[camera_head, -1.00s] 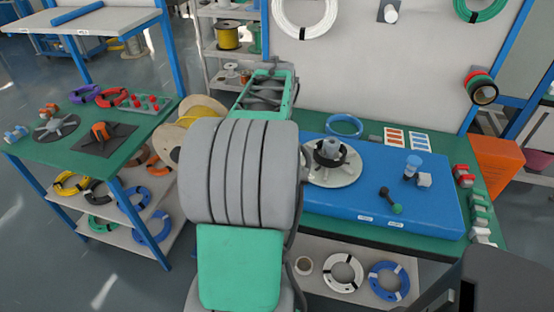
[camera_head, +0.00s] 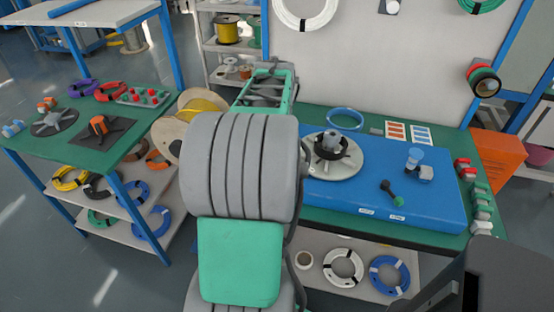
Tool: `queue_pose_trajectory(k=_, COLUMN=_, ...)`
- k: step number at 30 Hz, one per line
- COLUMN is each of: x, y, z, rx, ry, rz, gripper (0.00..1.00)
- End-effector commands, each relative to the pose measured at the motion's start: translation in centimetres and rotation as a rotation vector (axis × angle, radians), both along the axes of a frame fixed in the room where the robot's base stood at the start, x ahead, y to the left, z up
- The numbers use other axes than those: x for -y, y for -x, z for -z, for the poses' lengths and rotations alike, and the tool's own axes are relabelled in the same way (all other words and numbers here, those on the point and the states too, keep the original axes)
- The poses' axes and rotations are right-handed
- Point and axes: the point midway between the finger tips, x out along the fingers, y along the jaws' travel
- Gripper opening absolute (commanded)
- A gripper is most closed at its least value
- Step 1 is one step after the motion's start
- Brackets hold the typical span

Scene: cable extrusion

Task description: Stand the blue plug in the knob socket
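A small piece with a light blue top (camera_head: 415,156) stands on the blue mat (camera_head: 440,212), beside a small white block (camera_head: 426,173). A small blue piece (camera_head: 13,128) also lies at the left edge of the left table. I cannot tell for sure which is the blue plug. A grey knob-like hub (camera_head: 331,141) inside a black ring (camera_head: 331,152) sits on a pale round disc (camera_head: 348,168) at the mat's left; I cannot tell whether it holds the knob socket. My arm fills the middle of the view. My gripper is not visible.
A dark dumbbell-like piece with a green end (camera_head: 392,192) lies on the mat. Red and green blocks (camera_head: 468,175) line the right edge. A blue ring (camera_head: 344,118) and cards (camera_head: 395,131) lie behind. The left table (camera_head: 100,153) holds coils and orange parts.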

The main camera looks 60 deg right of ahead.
Motion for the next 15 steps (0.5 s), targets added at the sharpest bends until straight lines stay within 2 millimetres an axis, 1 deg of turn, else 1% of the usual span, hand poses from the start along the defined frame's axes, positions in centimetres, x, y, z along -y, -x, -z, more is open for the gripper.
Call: queue_pose_trajectory(k=15, x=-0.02, y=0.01, z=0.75, rx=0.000, ry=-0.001, rz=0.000, gripper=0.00)
